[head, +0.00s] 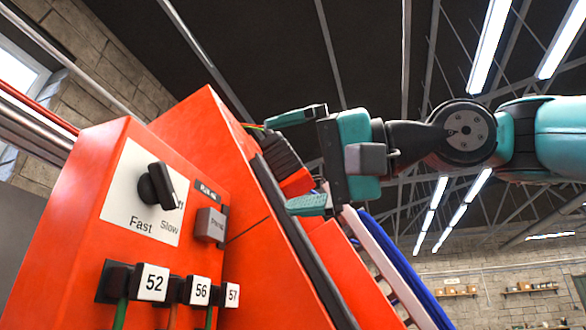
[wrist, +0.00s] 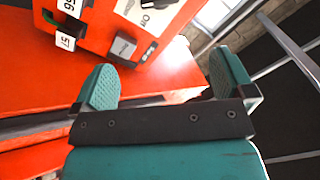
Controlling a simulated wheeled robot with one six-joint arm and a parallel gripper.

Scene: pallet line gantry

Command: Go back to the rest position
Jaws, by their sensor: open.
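My gripper (head: 303,160) is open and empty in the head view, its two teal fingers spread apart. It is beside the orange machine housing, to the right of the control panel, and my arm reaches in from the right. In the wrist view the gripper (wrist: 165,82) shows its two padded fingertips wide apart with nothing between them. The orange machine (head: 215,140) fills the left and middle of the head view, and its orange surface (wrist: 160,75) lies behind the fingers in the wrist view.
A dark slanted strip (head: 300,245) and a blue-and-pink sloping part lie below my gripper. Open air lies under my arm at right.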

